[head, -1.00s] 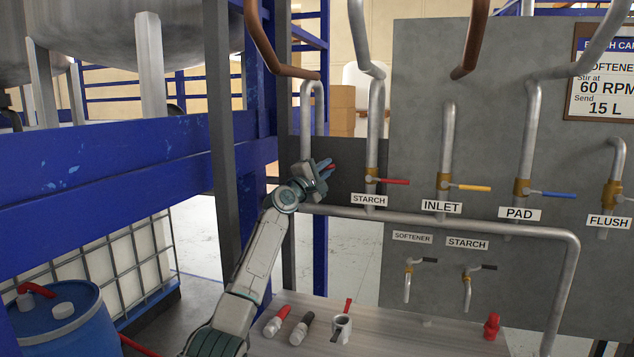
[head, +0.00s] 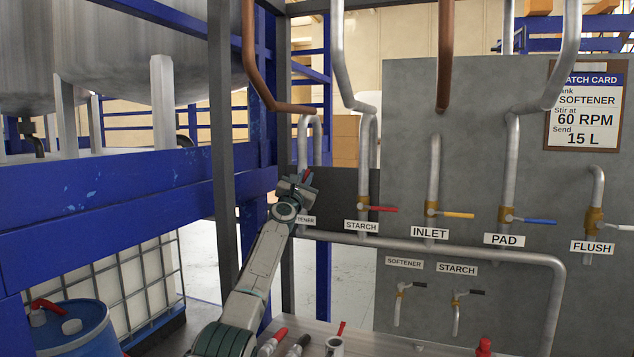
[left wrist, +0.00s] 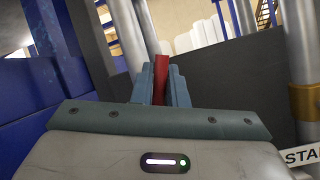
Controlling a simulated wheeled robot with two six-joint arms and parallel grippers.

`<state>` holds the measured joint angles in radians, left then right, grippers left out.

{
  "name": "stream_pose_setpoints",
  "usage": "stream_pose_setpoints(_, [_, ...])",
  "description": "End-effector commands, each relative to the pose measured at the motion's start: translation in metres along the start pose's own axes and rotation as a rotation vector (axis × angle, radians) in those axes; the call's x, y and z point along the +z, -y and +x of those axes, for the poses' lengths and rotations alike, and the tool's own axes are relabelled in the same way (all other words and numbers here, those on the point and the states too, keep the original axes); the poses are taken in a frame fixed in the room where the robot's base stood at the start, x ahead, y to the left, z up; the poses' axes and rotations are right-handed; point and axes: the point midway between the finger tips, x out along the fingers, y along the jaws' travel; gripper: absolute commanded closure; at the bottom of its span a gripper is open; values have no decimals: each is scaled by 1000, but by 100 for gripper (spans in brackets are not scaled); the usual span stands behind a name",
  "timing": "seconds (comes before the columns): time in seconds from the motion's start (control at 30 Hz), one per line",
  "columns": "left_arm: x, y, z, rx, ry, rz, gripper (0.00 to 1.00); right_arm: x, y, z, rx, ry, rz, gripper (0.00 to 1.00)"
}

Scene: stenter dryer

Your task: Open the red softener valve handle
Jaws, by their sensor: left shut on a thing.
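The red softener valve handle (head: 306,176) is on the leftmost pipe, mostly hidden by my gripper in the head view. In the left wrist view the red handle (left wrist: 161,80) stands between my two fingers, pointing away from the palm. My left gripper (head: 299,183) is shut on it; its fingers (left wrist: 160,85) also show in the left wrist view. The softener label (head: 306,220) is partly hidden behind my arm. The valve body is hidden too. My right gripper is in neither view.
The starch valve's red handle (head: 383,209) is close on the right. The yellow inlet handle (head: 459,215) and blue pad handle (head: 540,221) are farther right. A dark upright post (head: 222,150) and a blue beam (head: 110,195) stand left of my arm.

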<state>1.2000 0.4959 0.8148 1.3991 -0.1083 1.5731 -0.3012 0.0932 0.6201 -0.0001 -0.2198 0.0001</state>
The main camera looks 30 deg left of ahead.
Motion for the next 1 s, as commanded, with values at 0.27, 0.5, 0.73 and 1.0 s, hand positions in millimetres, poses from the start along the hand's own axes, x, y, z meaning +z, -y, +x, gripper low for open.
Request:
stream_pose_setpoints(0.27, [-2, -16, 5, 48, -27, -120, 100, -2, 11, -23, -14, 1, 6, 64])
stream_pose_setpoints(0.5, [-5, -20, 5, 65, -34, -159, 100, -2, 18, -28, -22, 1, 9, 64])
stream_pose_setpoints(0.73, [-6, -21, 4, 67, -34, -164, 100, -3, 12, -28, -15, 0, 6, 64])
stream_pose_setpoints(1.0, [-6, -21, 4, 66, -34, -163, 69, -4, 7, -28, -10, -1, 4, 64])
